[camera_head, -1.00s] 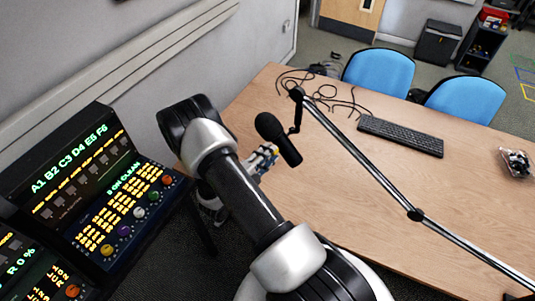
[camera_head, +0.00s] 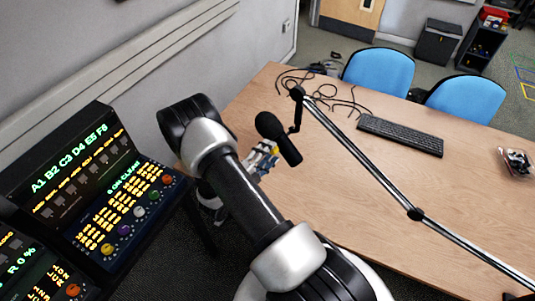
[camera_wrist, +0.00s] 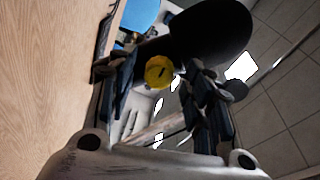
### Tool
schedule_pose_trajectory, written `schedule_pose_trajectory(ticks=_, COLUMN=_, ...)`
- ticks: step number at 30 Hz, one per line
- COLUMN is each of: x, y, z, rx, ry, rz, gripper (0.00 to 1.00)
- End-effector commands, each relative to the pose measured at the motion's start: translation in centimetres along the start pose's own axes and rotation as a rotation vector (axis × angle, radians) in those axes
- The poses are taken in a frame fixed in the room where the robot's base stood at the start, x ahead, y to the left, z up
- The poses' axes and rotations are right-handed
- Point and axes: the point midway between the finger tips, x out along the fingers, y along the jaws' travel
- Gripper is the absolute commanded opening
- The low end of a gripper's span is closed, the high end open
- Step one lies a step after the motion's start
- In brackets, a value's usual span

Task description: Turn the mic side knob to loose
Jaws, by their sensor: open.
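The black microphone (camera_head: 278,138) hangs from the end of its boom arm (camera_head: 365,155) over the left part of the table. In the wrist view the microphone (camera_wrist: 215,32) shows as a large dark shape at the top. A round yellow knob (camera_wrist: 159,71) with a dark mark shows just below it, between my fingers. My gripper (camera_wrist: 160,88) is open, with one finger on each side of the knob; I cannot tell whether either touches it. In the head view my gripper (camera_head: 263,158) is partly hidden behind my arm, just left of the microphone.
A control panel (camera_head: 130,200) with lit labels and coloured knobs stands at the left. The table's middle is clear.

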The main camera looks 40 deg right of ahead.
Motion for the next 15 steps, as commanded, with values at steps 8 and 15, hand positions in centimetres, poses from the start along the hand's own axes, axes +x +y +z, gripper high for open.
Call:
schedule_pose_trajectory(ticks=8, x=-0.5, y=0.0, z=0.1, rx=0.000, ry=-0.002, rz=0.000, gripper=0.47)
schedule_pose_trajectory(ticks=15, x=-4.8, y=0.0, z=0.2, rx=-0.002, ry=-0.007, rz=-0.001, gripper=0.47)
